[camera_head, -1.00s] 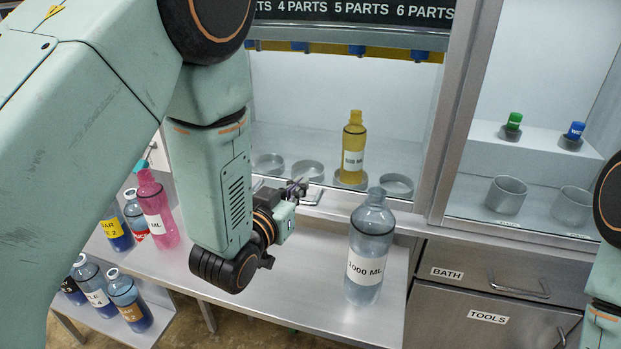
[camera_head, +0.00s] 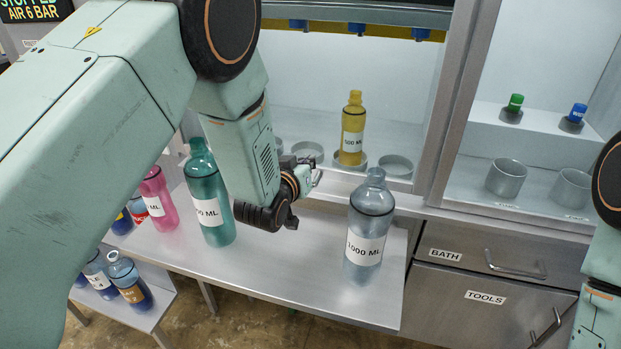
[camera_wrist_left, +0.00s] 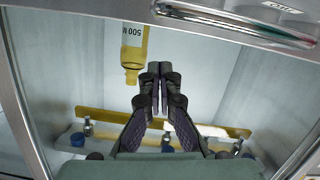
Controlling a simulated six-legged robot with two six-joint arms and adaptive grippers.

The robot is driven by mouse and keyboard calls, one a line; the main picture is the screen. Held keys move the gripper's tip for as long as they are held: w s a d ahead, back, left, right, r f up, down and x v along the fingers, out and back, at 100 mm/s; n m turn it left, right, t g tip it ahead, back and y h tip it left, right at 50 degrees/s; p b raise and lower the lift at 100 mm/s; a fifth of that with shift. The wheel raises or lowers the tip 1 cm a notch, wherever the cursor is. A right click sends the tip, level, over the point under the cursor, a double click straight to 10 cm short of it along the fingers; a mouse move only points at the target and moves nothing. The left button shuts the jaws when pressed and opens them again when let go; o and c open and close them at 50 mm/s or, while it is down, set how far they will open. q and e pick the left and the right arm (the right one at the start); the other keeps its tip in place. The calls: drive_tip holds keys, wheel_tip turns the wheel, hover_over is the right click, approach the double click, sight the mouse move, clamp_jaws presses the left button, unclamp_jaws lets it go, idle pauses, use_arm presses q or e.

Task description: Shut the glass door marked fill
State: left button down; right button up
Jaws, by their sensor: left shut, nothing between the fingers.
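The fill door shows in the left wrist view as a glass pane with a metal edge (camera_wrist_left: 85,10), a bar handle (camera_wrist_left: 235,25) and a partly cut-off label (camera_wrist_left: 283,4). In the head view, its bottom rail (camera_head: 400,184) lies low, just in front of the filling cups; my left arm hides part of it. I cannot tell if a gap is left. My left gripper (camera_head: 315,176) is shut and empty close to the door front. Its closed fingertips (camera_wrist_left: 160,70) appear apart from the handle. My right gripper is out of view.
A yellow 500 ML bottle (camera_head: 352,125) stands in a cup behind the door. A clear 1000 ML bottle (camera_head: 369,225) stands on the bench right of my left gripper; a teal bottle (camera_head: 208,195) and a pink bottle (camera_head: 157,200) stand left. Bare bench (camera_head: 285,270) lies in front.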

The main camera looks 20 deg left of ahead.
use_arm(q)
drive_tip(key=shift+d+f, duration=0.2)
drive_tip(key=shift+f, duration=0.8)
drive_tip(key=shift+d+f, duration=0.15)
drive_tip(key=shift+f, duration=0.85)
drive_tip(key=shift+s, duration=0.15)
wheel_tip(320, 180, down, 5)
drive_tip(key=b, duration=0.3)
drive_tip(key=shift+f+b, duration=0.2)
drive_tip(key=shift+b, duration=0.15)
drive_tip(key=shift+s, duration=0.15)
